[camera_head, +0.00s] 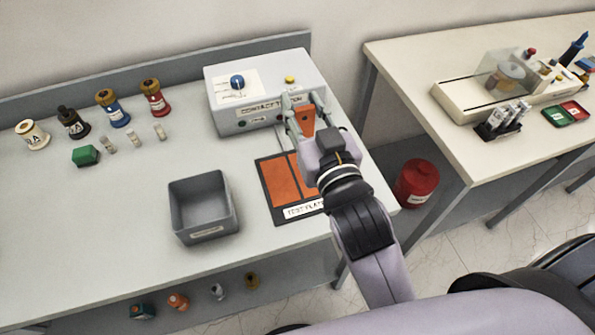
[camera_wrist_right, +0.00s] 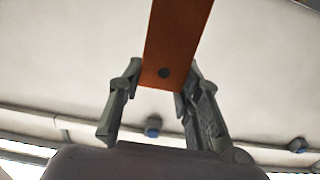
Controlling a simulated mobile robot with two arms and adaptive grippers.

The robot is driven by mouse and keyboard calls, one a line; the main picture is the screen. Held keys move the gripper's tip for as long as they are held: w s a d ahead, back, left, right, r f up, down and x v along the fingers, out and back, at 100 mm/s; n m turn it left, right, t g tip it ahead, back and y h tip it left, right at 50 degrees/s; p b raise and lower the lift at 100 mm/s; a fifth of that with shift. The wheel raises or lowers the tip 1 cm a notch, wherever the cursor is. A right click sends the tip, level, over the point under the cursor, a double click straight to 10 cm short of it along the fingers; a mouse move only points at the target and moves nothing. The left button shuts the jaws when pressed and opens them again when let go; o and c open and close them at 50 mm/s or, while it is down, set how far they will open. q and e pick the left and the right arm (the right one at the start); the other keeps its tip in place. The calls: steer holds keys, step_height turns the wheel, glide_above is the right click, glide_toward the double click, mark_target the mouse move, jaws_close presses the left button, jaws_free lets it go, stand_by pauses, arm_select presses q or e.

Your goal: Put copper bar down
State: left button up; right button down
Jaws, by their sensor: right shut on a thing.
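The copper bar (camera_head: 305,119) is an orange-brown strip between the fingers of my right gripper (camera_head: 303,100) in the head view. In the right wrist view the copper bar (camera_wrist_right: 177,40) runs up out of the top edge, with a dark round hole near its lower end. The right gripper (camera_wrist_right: 164,72) is shut on it there, one finger on each side. The gripper is in front of the contact station box (camera_head: 260,85) at the back of the bench. The test plate (camera_head: 275,180), copper-coloured with a dark border, lies below and partly hidden by my arm. My left gripper is not in view.
An empty grey bin (camera_head: 202,207) stands left of the test plate. Several bushings, including a red one (camera_head: 154,98), and a green block (camera_head: 86,156) stand farther left. A second table (camera_head: 470,150) with equipment is at right; a red can (camera_head: 415,184) stands between.

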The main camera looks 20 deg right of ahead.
step_height(320, 180, down, 7)
steer(key=b, duration=0.6)
steer(key=shift+f, duration=0.15)
steer(key=shift+f+b, duration=1.05)
steer(key=shift+f, duration=5.05)
steer(key=shift+f, duration=0.1)
steer(key=shift+f, duration=0.15)
steer(key=c, duration=1.2)
jaws_free()
steer(key=shift+o, duration=0.2)
